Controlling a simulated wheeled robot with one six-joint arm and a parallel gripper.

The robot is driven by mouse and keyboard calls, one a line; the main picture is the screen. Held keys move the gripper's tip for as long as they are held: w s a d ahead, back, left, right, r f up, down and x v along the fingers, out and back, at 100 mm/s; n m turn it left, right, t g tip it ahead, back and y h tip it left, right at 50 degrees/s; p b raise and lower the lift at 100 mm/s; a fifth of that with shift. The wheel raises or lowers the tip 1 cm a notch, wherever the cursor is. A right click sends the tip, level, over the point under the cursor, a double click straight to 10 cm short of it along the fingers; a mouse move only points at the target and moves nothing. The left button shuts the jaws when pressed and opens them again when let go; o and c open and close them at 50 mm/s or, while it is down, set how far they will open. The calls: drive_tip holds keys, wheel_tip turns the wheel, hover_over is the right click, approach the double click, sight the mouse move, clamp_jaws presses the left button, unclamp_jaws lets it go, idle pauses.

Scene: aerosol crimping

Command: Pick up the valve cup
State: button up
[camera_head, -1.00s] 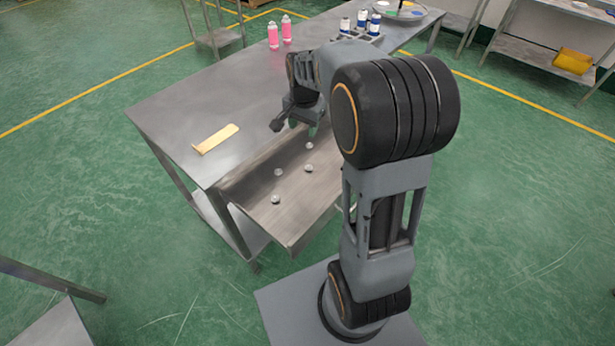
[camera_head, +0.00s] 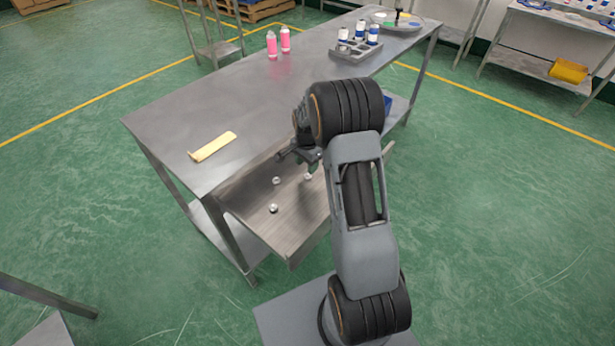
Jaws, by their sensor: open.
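My gripper (camera_head: 299,160) is open, pointing down close above the back of the shelf. Its fingers appear empty. The area of shelf right behind and under the fingers is partly hidden, and I cannot tell whether a cup is there.
A yellow strip (camera_head: 213,147) lies on the metal table (camera_head: 225,105) near its front left. Two pink bottles (camera_head: 272,45) stand further back. A grey rack (camera_head: 357,50) with blue and white bottles stands toward the far right. The table's middle is clear.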

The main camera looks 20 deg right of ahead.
sight(308, 176)
drive_tip(key=shift+s+d+f+p, duration=0.1)
drive_tip(key=shift+f+p, duration=0.25)
drive_tip(key=shift+f, duration=2.35)
drive_tip(key=shift+c, duration=0.5)
drive_tip(key=c, duration=0.7)
drive_tip(key=shift+r, duration=0.1)
